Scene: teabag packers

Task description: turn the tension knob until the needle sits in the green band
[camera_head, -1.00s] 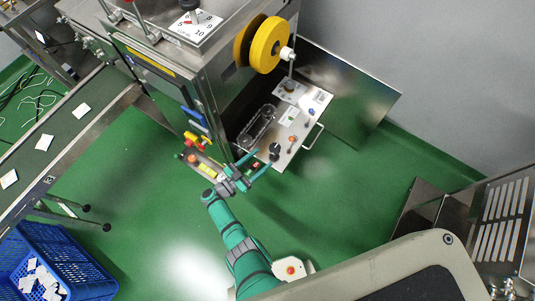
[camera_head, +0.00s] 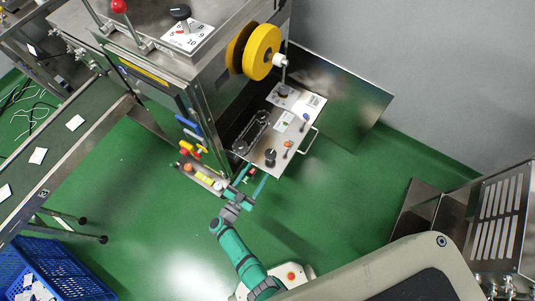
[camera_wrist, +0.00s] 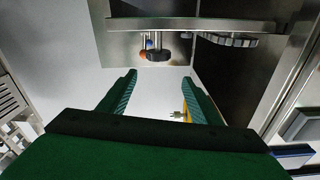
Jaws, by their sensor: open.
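My gripper (camera_head: 253,179) is open and empty, just in front of the near edge of the light control panel (camera_head: 262,163). It also shows in the wrist view (camera_wrist: 159,82), its two green fingers apart with nothing between them. A black knob (camera_head: 270,155) stands at the panel's near corner, beyond the fingertips and apart from them. The wrist view shows a black knob (camera_wrist: 158,55) ahead of the gap. A small dial with a dark knob (camera_head: 284,93) sits at the panel's far end. I cannot tell which knob is for tension. No needle or green band can be made out.
An orange knob (camera_head: 287,144) and a blue-topped lever (camera_head: 305,117) share the panel. A yellow roll (camera_head: 262,51) hangs above it. A button box (camera_head: 199,178) is left of my gripper. A handle (camera_head: 309,140) lines the panel's right edge. Green floor (camera_head: 330,215) is clear at right.

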